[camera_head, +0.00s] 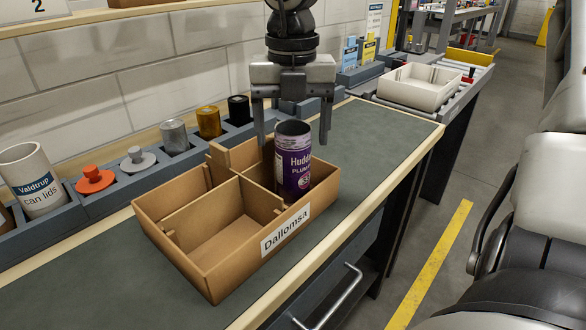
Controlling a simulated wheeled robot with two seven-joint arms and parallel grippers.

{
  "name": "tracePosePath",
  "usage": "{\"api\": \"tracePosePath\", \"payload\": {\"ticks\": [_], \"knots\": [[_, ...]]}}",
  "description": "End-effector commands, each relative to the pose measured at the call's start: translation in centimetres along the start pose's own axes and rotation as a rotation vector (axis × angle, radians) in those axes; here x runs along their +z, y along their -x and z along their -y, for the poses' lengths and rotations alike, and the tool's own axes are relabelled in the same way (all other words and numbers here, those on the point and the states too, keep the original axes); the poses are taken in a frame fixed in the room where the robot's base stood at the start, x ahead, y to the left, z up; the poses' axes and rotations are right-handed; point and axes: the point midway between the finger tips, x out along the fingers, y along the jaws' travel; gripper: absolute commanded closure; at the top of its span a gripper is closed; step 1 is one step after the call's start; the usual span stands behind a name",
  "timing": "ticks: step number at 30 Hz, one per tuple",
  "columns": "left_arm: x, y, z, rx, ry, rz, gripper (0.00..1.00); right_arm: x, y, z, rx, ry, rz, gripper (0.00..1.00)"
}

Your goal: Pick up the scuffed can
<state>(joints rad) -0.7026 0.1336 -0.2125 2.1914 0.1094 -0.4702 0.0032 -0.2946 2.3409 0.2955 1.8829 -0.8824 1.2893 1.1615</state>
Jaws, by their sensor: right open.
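A purple can (294,172) with a white-lettered label and a dark open top stands upright in the far right compartment of a cardboard box (178,258) labelled "Dallomsa". I cannot make out clear scuffs on it. It is the only can I see in the box. My right gripper (293,138) points down over the can, jaws open and empty. In the picture its fingertips lie left and right of the can's rim, with gaps. I cannot tell how they line up in depth. My left gripper is not in view.
Behind the box, a grey rack (120,188) holds orange and grey lids, silver, gold and black cylinders, and a white "can lids" tub (35,180). A cream tray (419,86) stands at back right. The dark bench mat (372,133) is clear right of the box.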

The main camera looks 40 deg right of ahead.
Motion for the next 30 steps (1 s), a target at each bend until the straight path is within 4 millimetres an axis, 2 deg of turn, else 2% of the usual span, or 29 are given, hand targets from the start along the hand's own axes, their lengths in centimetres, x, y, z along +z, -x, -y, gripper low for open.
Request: {"api": "tracePosePath", "payload": {"ticks": [5, 12, 21, 22, 26, 27, 30], "knots": [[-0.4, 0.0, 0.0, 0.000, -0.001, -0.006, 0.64, 0.0, -1.4, 0.1, -0.001, 0.001, -0.003, 0.24], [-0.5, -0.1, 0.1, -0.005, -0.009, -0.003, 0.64, 0.0, -4.9, 0.2, -0.001, 0.001, -0.003, 0.24], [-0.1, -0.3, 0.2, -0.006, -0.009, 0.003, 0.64, 0.1, -5.4, 0.1, 0.002, 0.000, 0.000, 0.24], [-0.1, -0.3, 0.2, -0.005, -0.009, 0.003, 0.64, 0.1, -5.4, 0.1, 0.002, 0.000, 0.000, 0.30], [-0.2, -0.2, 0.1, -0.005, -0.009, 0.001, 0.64, 0.1, -5.4, 0.1, 0.002, 0.001, 0.000, 0.66], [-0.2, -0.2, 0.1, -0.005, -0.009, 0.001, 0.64, 0.1, -5.4, 0.1, 0.002, 0.001, 0.000, 0.71], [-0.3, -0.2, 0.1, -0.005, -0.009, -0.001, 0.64, 0.1, -5.4, 0.1, 0.002, 0.001, 0.000, 0.71]]}}
